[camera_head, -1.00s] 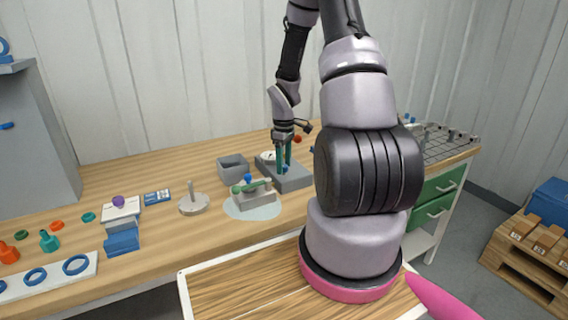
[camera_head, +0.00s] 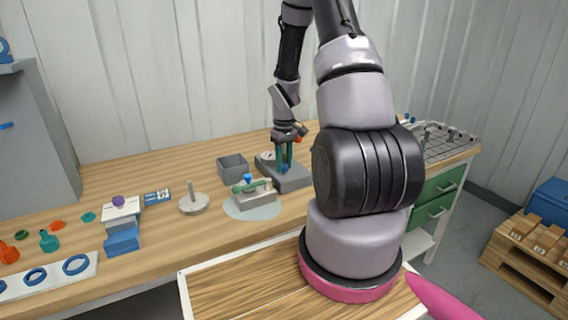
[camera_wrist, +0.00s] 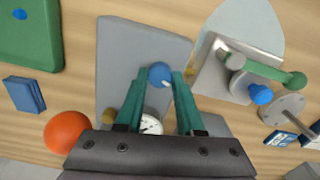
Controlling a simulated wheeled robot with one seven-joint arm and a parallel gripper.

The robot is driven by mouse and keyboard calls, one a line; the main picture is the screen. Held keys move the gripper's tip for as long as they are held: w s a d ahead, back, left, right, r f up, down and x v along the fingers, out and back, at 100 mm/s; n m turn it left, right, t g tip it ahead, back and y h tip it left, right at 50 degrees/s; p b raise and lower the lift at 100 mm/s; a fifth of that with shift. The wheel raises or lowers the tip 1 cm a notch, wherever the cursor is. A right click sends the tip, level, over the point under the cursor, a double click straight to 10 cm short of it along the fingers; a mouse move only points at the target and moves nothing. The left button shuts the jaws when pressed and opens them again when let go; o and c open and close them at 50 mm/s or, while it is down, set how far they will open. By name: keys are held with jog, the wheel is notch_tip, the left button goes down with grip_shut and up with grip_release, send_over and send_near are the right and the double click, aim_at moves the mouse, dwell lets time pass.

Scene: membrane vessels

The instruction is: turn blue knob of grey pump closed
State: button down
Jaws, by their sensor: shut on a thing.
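The grey pump (camera_head: 296,181) is a flat grey block on the bench in the head view, with a white dial gauge (camera_wrist: 151,124) on it. It fills the middle of the wrist view (camera_wrist: 125,50). Its blue knob (camera_wrist: 160,73) is round and sits between the green fingertips of my gripper (camera_wrist: 157,84). In the head view my gripper (camera_head: 285,165) points down over the pump, its fingers shut on the knob. The knob is mostly hidden there by the fingers. How far it is turned cannot be told.
A metal block with a green lever (camera_head: 252,186) and another blue knob (camera_head: 248,178) stands on a pale round mat (camera_head: 240,209), close beside the pump. A grey open bin (camera_head: 233,168) stands at its left. An orange-red ball (camera_wrist: 66,131) is near the pump.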

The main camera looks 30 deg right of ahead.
aim_at(285, 165)
jog(key=m, duration=1.3)
jog(key=shift+d, duration=0.1)
dwell(0.4)
jog(key=c, duration=0.5)
grip_release()
notch_tip(285, 165, up, 11)
jog(key=shift+f, duration=0.1)
dwell(0.4)
